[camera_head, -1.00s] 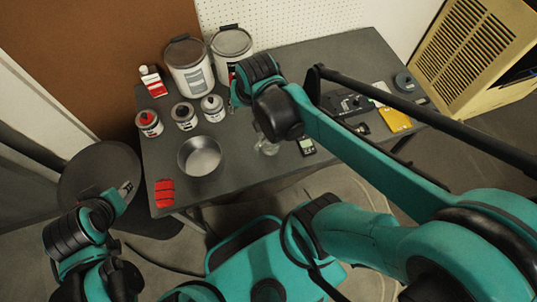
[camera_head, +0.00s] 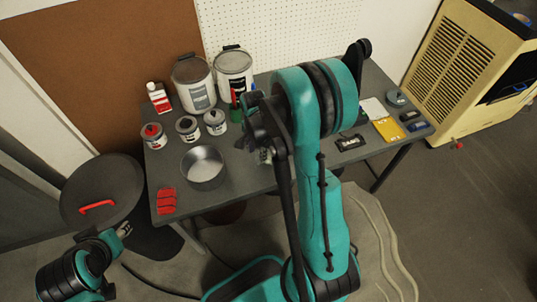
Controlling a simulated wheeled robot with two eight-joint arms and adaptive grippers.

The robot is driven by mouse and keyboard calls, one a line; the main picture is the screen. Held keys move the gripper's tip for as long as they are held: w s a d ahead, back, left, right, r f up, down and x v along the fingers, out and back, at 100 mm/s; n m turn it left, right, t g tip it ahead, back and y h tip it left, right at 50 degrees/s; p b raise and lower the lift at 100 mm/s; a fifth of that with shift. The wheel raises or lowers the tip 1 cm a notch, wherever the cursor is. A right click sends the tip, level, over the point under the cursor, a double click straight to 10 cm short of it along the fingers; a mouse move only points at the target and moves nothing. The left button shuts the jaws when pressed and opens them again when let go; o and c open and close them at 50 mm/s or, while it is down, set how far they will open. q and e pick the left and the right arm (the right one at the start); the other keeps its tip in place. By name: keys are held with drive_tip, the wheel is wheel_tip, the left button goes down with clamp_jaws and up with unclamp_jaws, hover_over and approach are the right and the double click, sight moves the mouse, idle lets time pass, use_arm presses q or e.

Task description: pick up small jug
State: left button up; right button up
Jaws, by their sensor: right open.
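A small pale, clear shape (camera_head: 265,156) at the table's near side seems to be the small jug. It is mostly hidden by my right arm and gripper, so its handle and exact pose cannot be told. My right gripper (camera_head: 256,136) is open, directly at or just above this shape in the picture; whether it touches cannot be told. My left gripper (camera_head: 123,230) is low at the left, off the table and far from the jug; its jaws are too small to read.
On the grey table (camera_head: 240,187) stand a metal pan (camera_head: 203,167), red blocks (camera_head: 166,201), small cans (camera_head: 188,128), large paint cans (camera_head: 194,84) and a red-white bottle (camera_head: 158,97). A yellow item (camera_head: 389,129) lies at the right.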

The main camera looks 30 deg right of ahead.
wheel_tip(320, 180, down, 5)
drive_tip(key=shift+a+b, duration=0.15)
drive_tip(key=shift+b, duration=1)
drive_tip(key=shift+s+r, duration=0.1)
drive_tip(key=shift+r, duration=0.05)
drive_tip(key=shift+c, duration=0.6)
clamp_jaws()
drive_tip(key=shift+r, duration=0.15)
drive_tip(key=shift+r+p, duration=0.75)
drive_tip(key=shift+r, duration=0.4)
drive_tip(key=shift+s+r+p, duration=0.1)
drive_tip(key=shift+r+p, duration=0.4)
drive_tip(key=shift+r, duration=0.45)
drive_tip(key=s+d+r+p, duration=0.3)
drive_tip(key=s+d+r, duration=0.3)
drive_tip(key=s, duration=0.3)
drive_tip(key=shift+s+r, duration=0.2)
drive_tip(key=shift+s, duration=0.15)
